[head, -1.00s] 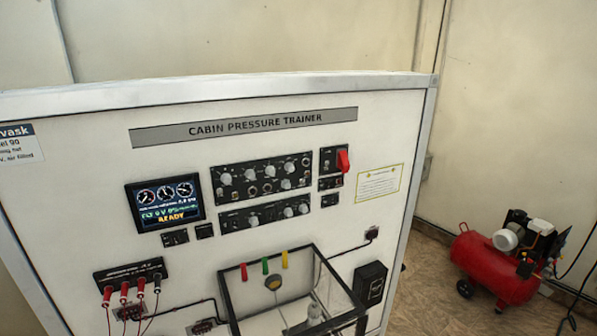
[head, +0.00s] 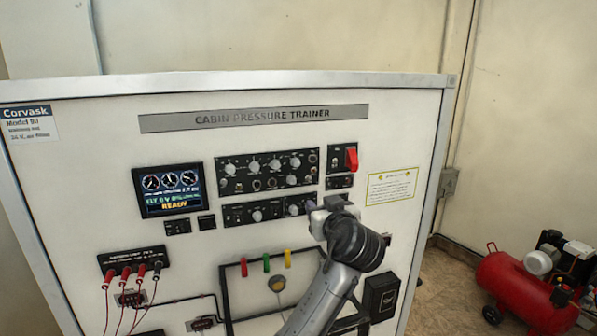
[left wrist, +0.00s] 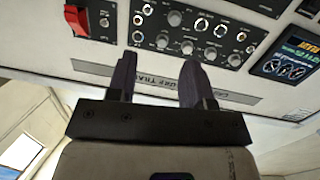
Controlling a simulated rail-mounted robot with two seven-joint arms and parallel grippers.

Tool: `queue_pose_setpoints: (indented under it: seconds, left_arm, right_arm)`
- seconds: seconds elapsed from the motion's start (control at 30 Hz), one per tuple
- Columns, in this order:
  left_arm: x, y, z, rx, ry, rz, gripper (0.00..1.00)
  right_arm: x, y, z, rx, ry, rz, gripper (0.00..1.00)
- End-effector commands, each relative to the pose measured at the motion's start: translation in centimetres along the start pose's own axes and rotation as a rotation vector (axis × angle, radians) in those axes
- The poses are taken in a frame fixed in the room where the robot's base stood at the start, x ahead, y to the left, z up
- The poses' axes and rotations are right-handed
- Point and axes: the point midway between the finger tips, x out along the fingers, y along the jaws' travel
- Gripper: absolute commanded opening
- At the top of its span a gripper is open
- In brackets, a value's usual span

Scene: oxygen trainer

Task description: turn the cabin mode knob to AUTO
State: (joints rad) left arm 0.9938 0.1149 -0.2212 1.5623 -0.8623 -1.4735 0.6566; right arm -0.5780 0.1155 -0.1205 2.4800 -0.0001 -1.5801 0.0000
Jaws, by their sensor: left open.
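The trainer has an upper black knob panel (head: 267,182) and a lower one (head: 238,215), each with round grey knobs. Their labels are too small to read, so I cannot tell which is the cabin mode knob or where it points. My left gripper (head: 322,212) is in front of the right end of the lower panel and hides part of it. In the left wrist view the left gripper (left wrist: 158,72) is open, with nothing between its fingers. Beyond the fingers the upper panel (left wrist: 195,36) appears upside down. My right gripper is not in view.
A red switch cover (head: 351,157) sticks out right of the upper panel. The screen (head: 168,188) reads READY. A black-framed box (head: 228,290) juts out below, with coloured tabs above. Red and black leads (head: 124,285) hang at left. A red compressor (head: 525,285) stands at right.

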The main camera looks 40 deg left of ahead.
Motion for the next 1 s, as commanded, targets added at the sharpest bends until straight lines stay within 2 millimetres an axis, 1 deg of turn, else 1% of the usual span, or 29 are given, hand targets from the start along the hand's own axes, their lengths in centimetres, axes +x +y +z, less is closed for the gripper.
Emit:
queue_pose_setpoints:
  seconds: [0.03, 0.1, 0.2, 0.3, 0.37, 0.47, 0.8, 1.0]
  left_arm:
    - [0.3, 0.1, -1.5, -0.021, 0.028, -0.029, 0.47]
    - [0.6, 0.1, -3.0, -0.043, 0.058, -0.059, 0.47]
    - [0.8, 0.0, -4.5, -0.063, 0.086, -0.088, 0.47]
    - [1.5, -0.2, -5.4, -0.071, 0.100, -0.103, 0.47]
    - [2.1, -0.3, -5.7, -0.072, 0.102, -0.108, 0.47]
    - [3.6, -0.5, -5.9, -0.072, 0.101, -0.108, 0.47]
    - [9.8, -1.1, -6.6, -0.071, 0.101, -0.106, 0.47]
    - [12.6, -1.4, -6.7, -0.071, 0.101, -0.105, 0.47]
  right_arm:
    - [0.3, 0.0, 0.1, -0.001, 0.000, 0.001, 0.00]
    - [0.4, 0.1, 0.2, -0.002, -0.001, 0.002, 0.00]
    - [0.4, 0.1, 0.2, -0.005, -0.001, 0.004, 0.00]
    - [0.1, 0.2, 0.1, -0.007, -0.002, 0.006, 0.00]
    - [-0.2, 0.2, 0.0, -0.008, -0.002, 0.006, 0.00]
    - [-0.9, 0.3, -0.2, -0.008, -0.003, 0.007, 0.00]
    - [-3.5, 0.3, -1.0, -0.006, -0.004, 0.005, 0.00]
    - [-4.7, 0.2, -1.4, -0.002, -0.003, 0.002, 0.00]
